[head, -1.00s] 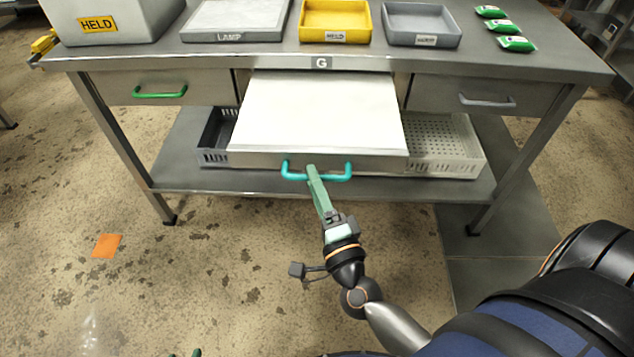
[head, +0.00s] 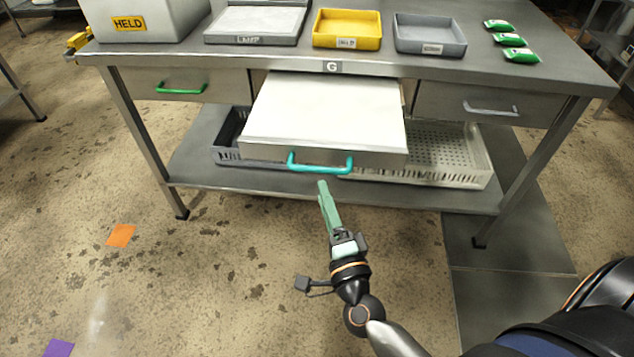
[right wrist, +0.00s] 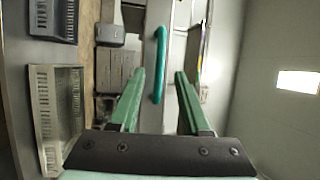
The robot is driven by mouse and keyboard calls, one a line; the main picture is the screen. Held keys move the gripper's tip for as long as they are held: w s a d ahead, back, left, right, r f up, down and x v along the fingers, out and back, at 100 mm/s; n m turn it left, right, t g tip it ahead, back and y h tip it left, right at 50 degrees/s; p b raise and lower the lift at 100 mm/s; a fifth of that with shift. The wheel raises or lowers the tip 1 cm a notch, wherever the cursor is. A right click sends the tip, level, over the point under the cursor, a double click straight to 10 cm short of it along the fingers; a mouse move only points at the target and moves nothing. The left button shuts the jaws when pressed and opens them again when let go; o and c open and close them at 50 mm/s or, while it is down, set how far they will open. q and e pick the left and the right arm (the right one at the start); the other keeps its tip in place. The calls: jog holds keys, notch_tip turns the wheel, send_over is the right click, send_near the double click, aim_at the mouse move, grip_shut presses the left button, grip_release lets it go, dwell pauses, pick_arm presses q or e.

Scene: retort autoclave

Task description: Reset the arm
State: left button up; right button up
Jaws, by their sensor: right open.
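My right gripper (head: 322,186) is in the head view, just below and in front of the teal handle (head: 320,165) of the middle drawer (head: 325,120). The drawer is pulled out and shows a white top surface. In the right wrist view, my right gripper (right wrist: 158,72) has its two green fingers apart, with nothing held. The teal handle (right wrist: 159,65) shows beyond and between the fingertips, and a gap shows in the head view. My left gripper is not in view.
The steel bench (head: 560,65) carries a grey box labelled HELD (head: 150,15), a yellow tray (head: 346,42), a grey tray (head: 430,48) and green packets (head: 509,40). A perforated basket (head: 440,150) stands on the lower shelf.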

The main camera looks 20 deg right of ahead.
jog(key=s+a+f+n+g+y, duration=0.5)
jog(key=a+f+n+y, duration=0.3)
jog(key=n, duration=0.6)
jog(key=s+d+f+n+g+h, duration=0.2)
jog(key=s+f+n+g, duration=0.3)
jog(key=s+f+n, duration=0.3)
pick_arm(q)
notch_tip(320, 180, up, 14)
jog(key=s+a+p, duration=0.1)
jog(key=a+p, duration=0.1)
jog(key=p, duration=1.7)
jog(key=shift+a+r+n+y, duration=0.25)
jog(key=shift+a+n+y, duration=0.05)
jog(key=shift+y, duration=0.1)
pick_arm(e)
jog(key=s+d+r+m, duration=0.1)
jog(key=d+r, duration=0.2)
jog(key=r, duration=0.9)
jog(key=shift+s+r+h, duration=0.25)
jog(key=shift+r+h, duration=0.05)
jog(key=shift+h, duration=0.1)
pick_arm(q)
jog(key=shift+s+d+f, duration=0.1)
pick_arm(e)
jog(key=shift+d+g, duration=0.1)
jog(key=shift+g, duration=0.2)
